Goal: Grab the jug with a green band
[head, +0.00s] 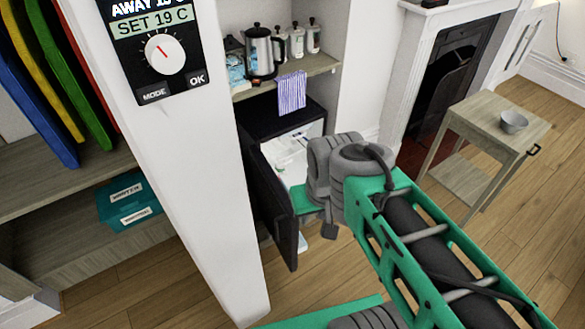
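I cannot make out a jug with a green band in the head view. A small black fridge (262,122) stands in the alcove with its door (277,212) open toward me. Its white interior (291,146) shows in part, with pale items too small to name. My green and grey arm reaches in from the lower right and covers much of the fridge's lower front. A small grey part (329,231) shows below the arm's joint and may belong to my gripper. I cannot see its fingers clearly, or whether they hold anything.
A shelf (320,66) above the fridge holds a steel kettle (262,52), several white bottles and a striped cloth (292,93). A white pillar (185,180) stands at left. A wooden trolley (483,118) with a grey bowl (514,121) stands right. Wooden floor (545,230) is clear at right.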

